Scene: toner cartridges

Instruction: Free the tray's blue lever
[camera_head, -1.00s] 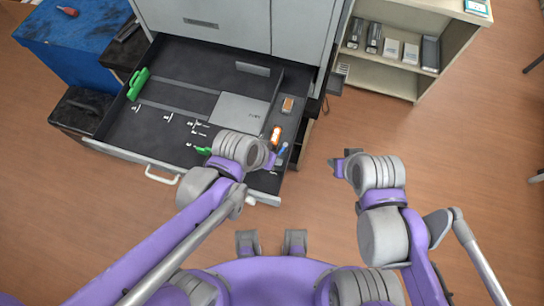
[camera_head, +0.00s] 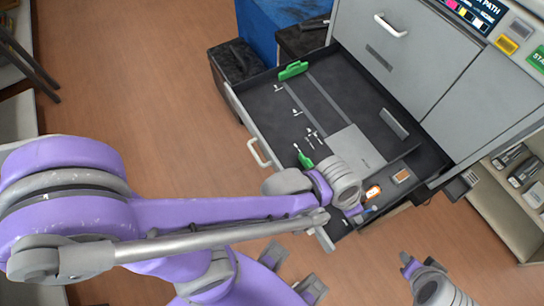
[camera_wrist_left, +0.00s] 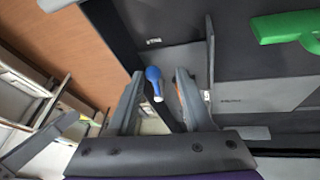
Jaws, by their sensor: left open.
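The grey tray (camera_head: 345,88) is a pulled-out drawer under the machine. The blue lever (camera_head: 369,209) is at its front right corner in the head view, partly hidden by my left wrist. In the left wrist view, the lever's rounded blue head (camera_wrist_left: 153,76) stands between the two fingers of my left gripper (camera_wrist_left: 158,88), with gaps visible on both sides. My left gripper (camera_head: 354,211) is open and not closed on the lever. My right gripper (camera_head: 407,264) is over the floor, to the right of the drawer; its finger gap is unclear.
An orange part (camera_head: 373,192) and a small tan block (camera_head: 401,176) lie near the lever. Green levers (camera_head: 293,70) are elsewhere in the drawer. A white drawer handle (camera_head: 257,153) is at the front.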

